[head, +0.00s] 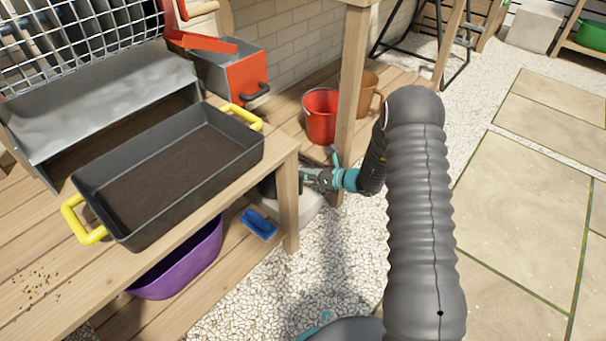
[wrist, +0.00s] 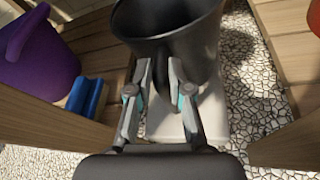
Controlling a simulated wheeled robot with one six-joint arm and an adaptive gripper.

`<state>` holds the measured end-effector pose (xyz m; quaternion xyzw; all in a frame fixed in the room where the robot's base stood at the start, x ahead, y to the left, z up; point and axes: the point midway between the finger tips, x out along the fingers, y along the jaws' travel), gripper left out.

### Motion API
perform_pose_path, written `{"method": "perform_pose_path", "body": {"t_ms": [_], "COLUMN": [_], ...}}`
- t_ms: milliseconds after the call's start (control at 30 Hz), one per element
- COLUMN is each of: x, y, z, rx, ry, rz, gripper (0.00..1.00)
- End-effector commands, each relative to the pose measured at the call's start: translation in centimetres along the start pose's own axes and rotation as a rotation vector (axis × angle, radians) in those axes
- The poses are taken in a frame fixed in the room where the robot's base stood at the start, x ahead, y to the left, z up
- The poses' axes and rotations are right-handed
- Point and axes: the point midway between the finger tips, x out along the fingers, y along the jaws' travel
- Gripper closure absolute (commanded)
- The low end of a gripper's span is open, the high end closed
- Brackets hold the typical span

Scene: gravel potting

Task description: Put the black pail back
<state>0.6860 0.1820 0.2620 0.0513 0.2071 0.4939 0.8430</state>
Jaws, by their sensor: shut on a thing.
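The black pail (wrist: 168,30) fills the top middle of the wrist view, upright, with its wide dark mouth partly cut off by the frame. In the head view my gripper (head: 318,179) is low beside the bench leg, and only a dark sliver of the pail (head: 267,185) shows behind that leg.
The bench leg (head: 287,205) stands close to my gripper. A purple tub (head: 180,265) and blue brush (head: 258,224) are on the lower shelf. A red bucket (head: 320,117) and brown bucket (head: 359,92) stand behind. Gravel (head: 250,300) and paving at right are open.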

Motion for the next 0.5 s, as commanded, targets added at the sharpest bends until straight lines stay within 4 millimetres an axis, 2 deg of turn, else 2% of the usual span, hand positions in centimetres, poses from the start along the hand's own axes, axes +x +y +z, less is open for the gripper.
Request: {"method": "perform_pose_path", "body": {"t_ms": [367,400,467,500], "x": [0.15,0.11,0.10,0.10], "y": [-0.13,-0.08,-0.08,-0.07], "z": [-0.29,-0.24,-0.23,-0.23], "rx": [-0.003,-0.002,-0.002,-0.002], "ry": [-0.002,0.000,0.000,0.000], "rz": [0.001,0.000,0.000,0.000], "gripper": [1.00,0.71,0.56,0.55]}}
